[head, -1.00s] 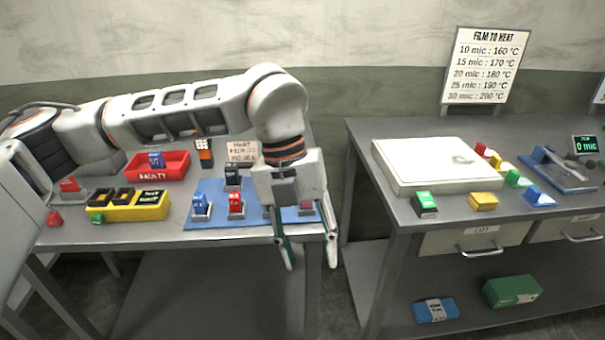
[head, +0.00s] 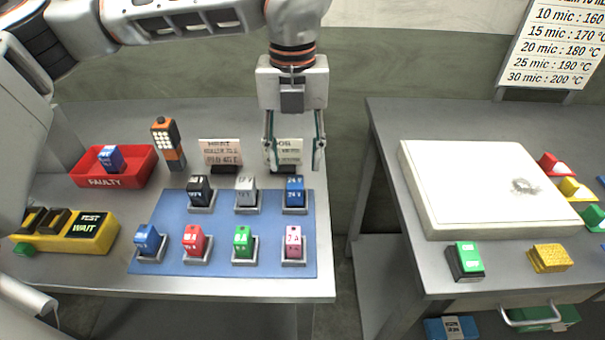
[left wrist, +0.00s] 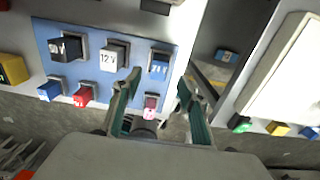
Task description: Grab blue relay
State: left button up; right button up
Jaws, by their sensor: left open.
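Three blue relays show in the head view. One (head: 294,192) sits in a socket at the back right of the blue mat (head: 190,262), one (head: 148,240) at its front left, and one (head: 110,158) lies in the red bin. My left gripper (head: 293,166) points down, open and empty, appearing just above the back-right blue relay in the picture; its height is hard to judge. In the left wrist view the open fingers (left wrist: 158,82) frame the pink relay, with the back-right blue relay (left wrist: 159,66) near the fingertips. My right gripper is not in view.
Black (head: 200,190), white (head: 245,191), red (head: 195,238), green (head: 242,238) and pink (head: 293,240) relays stand on the mat. Behind are two cards (head: 219,153) and an orange-black handheld device (head: 167,143). The red FAULTY bin (head: 135,168) and yellow tester (head: 85,243) are left.

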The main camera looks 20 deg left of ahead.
aim_at(295, 182)
pick_arm(q)
jog(key=f, duration=0.3)
jog(key=shift+s+f, duration=0.1)
jog(key=shift+s, duration=0.1)
jog(key=shift+f, duration=2.3)
grip_shut()
